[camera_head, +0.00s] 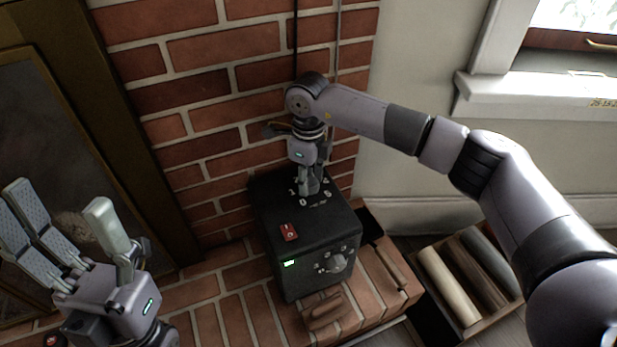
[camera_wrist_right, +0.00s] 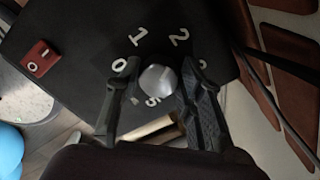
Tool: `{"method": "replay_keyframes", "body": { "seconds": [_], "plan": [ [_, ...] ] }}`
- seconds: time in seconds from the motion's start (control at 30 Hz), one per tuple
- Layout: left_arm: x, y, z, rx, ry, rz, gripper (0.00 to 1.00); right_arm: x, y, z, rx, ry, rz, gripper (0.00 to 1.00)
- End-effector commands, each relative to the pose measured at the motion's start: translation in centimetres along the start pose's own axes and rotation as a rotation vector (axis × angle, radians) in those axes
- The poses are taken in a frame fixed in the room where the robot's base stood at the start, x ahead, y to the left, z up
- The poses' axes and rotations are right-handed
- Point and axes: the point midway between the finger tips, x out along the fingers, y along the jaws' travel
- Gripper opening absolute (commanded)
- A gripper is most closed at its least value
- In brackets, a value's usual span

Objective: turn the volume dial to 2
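The volume dial (camera_wrist_right: 158,80) is a round grey knob on top of a black box (camera_head: 286,212), with white numbers around it. In the right wrist view the 1 and 2 lie beyond the knob, the 0 at its left and the 5 on the near side; other marks are partly hidden by the fingers. My right gripper (camera_head: 309,190) points down onto the box top, its fingers on both sides of the knob and seemingly closed against it. I cannot make out a pointer on the knob. My left gripper (camera_head: 62,205) is open and empty at the left, away from the box.
A red switch (camera_head: 289,232) sits on the box top. A green light and another knob (camera_head: 338,263) are on its front. The box stands on a brick ledge (camera_head: 232,310) against a brick wall. Logs (camera_head: 449,287) lie in a crate at the right.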

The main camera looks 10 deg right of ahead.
Motion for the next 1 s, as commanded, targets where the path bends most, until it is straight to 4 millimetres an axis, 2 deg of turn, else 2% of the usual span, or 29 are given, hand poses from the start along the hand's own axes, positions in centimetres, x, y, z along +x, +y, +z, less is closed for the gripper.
{"method": "replay_keyframes", "body": {
  "seconds": [0.23, 0.6, 0.77, 1.0],
  "plan": [
    [0.0, 0.0, 0.0, 0.0, 0.0, 0.0, 0.66, 0.0, 0.0, 0.0, -0.001, 0.0, 0.0, 0.54],
    [0.2, -0.1, -0.1, 0.003, 0.007, -0.001, 0.66, -0.5, 0.0, 0.0, -0.001, -0.001, 0.0, 0.54],
    [0.1, -0.1, -0.1, 0.002, 0.004, -0.001, 0.66, -2.8, -0.1, 0.1, -0.001, -0.003, -0.002, 0.54],
    [0.1, 0.0, 0.0, 0.001, 0.003, 0.0, 0.66, -8.0, -0.1, 0.1, -0.001, -0.003, -0.003, 0.54]
  ]
}}
